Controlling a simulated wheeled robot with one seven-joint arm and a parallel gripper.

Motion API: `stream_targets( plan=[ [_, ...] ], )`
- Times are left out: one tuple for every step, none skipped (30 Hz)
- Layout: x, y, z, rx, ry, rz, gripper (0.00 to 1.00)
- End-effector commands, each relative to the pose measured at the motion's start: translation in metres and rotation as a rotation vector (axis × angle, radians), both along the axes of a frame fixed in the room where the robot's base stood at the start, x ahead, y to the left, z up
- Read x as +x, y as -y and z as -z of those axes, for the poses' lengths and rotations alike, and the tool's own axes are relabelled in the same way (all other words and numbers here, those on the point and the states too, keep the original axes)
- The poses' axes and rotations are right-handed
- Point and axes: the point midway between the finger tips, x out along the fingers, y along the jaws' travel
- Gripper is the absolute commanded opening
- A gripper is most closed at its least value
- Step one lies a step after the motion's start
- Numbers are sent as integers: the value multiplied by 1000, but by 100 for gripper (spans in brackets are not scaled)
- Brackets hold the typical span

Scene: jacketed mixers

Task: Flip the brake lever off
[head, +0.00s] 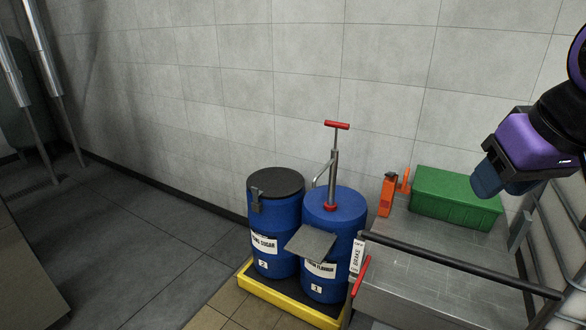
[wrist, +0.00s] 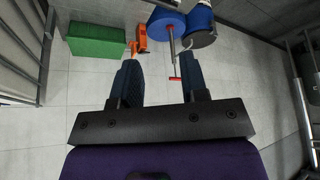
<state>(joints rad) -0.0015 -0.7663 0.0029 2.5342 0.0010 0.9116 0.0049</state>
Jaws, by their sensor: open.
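A red lever (head: 361,276) sits at the left front corner of the metal cart (head: 440,285), just under a white label (head: 357,254) that reads BRAKE. It is tilted, with its upper end toward the right. My gripper (head: 487,180) is high at the right in the head view, above the cart and well apart from the lever. In the wrist view my gripper (wrist: 159,62) has its two dark fingers spread with nothing between them. I cannot make out the brake lever in the wrist view.
Two blue drums (head: 334,235) stand on a yellow-edged pallet (head: 290,307) left of the cart; one carries a pump with a red handle (head: 337,125). A green box (head: 455,195) and an orange item (head: 387,194) are on the cart. A dark handrail (head: 460,263) crosses its front.

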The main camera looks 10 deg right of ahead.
Motion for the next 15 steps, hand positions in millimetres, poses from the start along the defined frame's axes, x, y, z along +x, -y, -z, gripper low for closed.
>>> stream_targets(
  plan=[
    [0, 0, 0, 0, 0, 0, 40],
    [0, 0, 0, 0, 0, 0, 40],
    [1, 0, 0, 0, -2, 1, 40],
    [2, 0, 1, 1, -4, 3, 40],
    [4, 0, 2, 3, -8, 5, 40],
    [8, -1, 3, 5, -13, 11, 40],
    [12, -1, 5, 8, -19, 16, 40],
    [16, -2, 7, 12, -27, 24, 40],
    [24, -2, 10, 18, -37, 36, 40],
    [30, -3, 12, 22, -46, 47, 40],
    [36, -4, 16, 26, -56, 57, 40],
    [46, -5, 21, 34, -69, 75, 40],
    [53, -6, 25, 39, -80, 87, 40],
    [60, -7, 29, 43, -89, 100, 40],
    [69, -8, 35, 50, -103, 118, 40]
  ],
)
